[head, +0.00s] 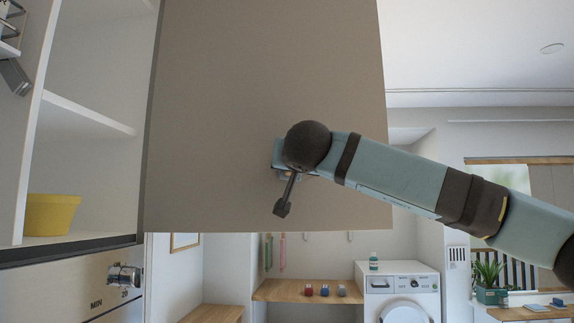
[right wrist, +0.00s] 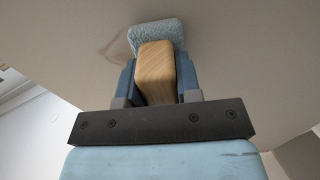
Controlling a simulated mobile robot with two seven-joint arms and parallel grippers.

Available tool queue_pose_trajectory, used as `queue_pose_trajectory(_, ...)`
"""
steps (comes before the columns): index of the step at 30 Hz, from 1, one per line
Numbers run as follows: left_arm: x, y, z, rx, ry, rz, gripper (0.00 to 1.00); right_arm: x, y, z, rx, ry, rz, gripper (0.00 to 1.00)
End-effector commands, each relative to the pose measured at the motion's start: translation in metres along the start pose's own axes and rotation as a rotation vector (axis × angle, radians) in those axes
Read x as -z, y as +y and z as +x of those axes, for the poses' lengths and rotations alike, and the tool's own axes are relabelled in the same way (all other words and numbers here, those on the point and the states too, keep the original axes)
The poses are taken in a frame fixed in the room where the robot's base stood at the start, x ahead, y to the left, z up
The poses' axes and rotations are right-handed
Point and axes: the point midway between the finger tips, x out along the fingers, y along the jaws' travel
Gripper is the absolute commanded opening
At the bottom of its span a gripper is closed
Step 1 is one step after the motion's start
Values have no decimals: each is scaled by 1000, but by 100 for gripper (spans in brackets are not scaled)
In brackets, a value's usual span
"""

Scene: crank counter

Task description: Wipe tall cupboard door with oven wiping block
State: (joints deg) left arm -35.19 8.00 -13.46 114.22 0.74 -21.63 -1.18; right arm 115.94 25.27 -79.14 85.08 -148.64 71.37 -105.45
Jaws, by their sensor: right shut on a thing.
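The tall cupboard door (head: 225,100) is a beige panel standing open across the middle of the head view. It also fills most of the right wrist view (right wrist: 235,55), where a faint brownish mark (right wrist: 117,46) shows beside the block. The wiping block has a wooden grip and a pale blue, rough pad (right wrist: 158,31). My right gripper (right wrist: 157,78) is shut on the wooden grip, and the pad is against or very close to the door. In the head view my right wrist hides the block and most of the gripper. My left gripper is not in view.
Open shelves with a yellow bowl (head: 51,214) stand at the left, above an oven panel with a knob (head: 124,277). Beyond the door are a wooden bench (head: 290,293), a washing machine (head: 400,285) and a plant (head: 489,278). Right of the door, only my arm crosses the space.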

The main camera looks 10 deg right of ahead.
Motion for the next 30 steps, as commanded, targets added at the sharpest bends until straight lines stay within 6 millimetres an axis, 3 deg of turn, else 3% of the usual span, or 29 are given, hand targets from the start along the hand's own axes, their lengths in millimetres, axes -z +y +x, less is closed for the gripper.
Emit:
queue_pose_trajectory(6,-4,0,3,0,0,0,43,2,21,1,-1,1,0,13)
queue_pose_trajectory(17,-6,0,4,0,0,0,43,5,37,3,-1,1,1,13)
queue_pose_trajectory(30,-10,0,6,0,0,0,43,11,70,5,-1,1,1,13)
